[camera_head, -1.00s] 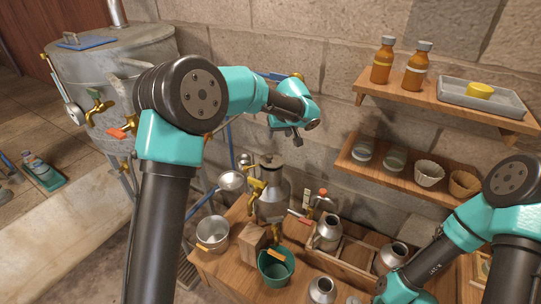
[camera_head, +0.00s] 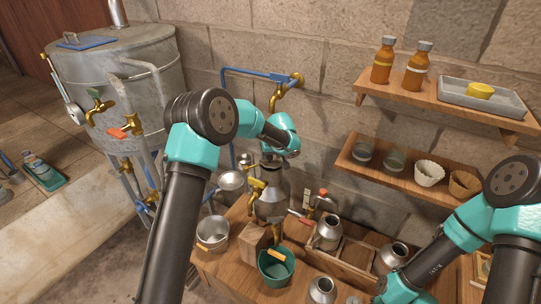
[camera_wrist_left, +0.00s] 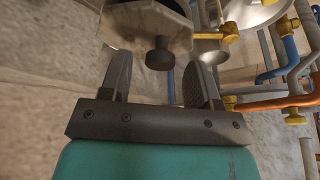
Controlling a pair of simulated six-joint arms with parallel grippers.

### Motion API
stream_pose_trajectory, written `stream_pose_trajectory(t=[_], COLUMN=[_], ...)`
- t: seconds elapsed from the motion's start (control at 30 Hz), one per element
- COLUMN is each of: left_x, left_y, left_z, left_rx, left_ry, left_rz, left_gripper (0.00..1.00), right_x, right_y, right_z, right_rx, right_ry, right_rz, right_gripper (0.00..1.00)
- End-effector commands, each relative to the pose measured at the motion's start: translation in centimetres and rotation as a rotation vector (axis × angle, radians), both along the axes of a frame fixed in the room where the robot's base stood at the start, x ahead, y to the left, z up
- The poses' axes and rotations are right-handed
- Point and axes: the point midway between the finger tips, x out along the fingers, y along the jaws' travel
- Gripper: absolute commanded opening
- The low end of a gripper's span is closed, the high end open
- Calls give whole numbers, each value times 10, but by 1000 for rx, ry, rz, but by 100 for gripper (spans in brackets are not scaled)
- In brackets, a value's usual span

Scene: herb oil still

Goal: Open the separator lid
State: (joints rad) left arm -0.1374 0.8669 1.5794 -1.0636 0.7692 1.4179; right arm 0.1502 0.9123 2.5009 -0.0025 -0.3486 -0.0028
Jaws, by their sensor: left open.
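The separator (camera_head: 272,198) is a grey metal vessel with brass taps on the wooden bench, below my left arm. My left gripper (camera_head: 272,158) is just above its top in the head view, where the arm partly hides the lid. In the left wrist view, the separator lid (camera_wrist_left: 148,22) is a pale, faceted cover with a dark round knob (camera_wrist_left: 160,54). My left gripper (camera_wrist_left: 159,62) is open, with one finger on each side of the knob and a gap visible to both. My right arm enters at the lower right of the head view, but its gripper does not show.
A green bucket (camera_head: 276,265), a metal pail (camera_head: 212,232) and several metal cans crowd the bench. Blue piping with a brass tap (camera_head: 278,100) runs along the wall behind. Two wall shelves stand at the right; the large still (camera_head: 120,90) stands at the left.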

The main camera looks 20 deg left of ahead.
Motion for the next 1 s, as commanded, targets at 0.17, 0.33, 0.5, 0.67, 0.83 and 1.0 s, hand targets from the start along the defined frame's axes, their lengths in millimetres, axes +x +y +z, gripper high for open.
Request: stream_pose_trajectory(t=[0.17,0.33,0.5,0.67,0.83,1.0], left_x=[1,1,1,1,1,1], left_y=[1,1,1,1,1,1], left_z=[-5,-4,-4,-4,-4,-4], left_rx=[0,0,0,0,0,-1], left_ry=[0,0,0,0,0,1], left_rz=[0,0,0,0,0,0], left_gripper=[56,56,41,26,9,0], right_x=[0,0,0,0,0,0], right_y=[0,0,0,0,0,0], right_z=[0,0,0,0,0,0], right_rx=[0,0,0,0,0,0], right_ry=[0,0,0,0,0,0], right_rz=[0,0,0,0,0,0], right_gripper=[43,43,43,43,43,43])
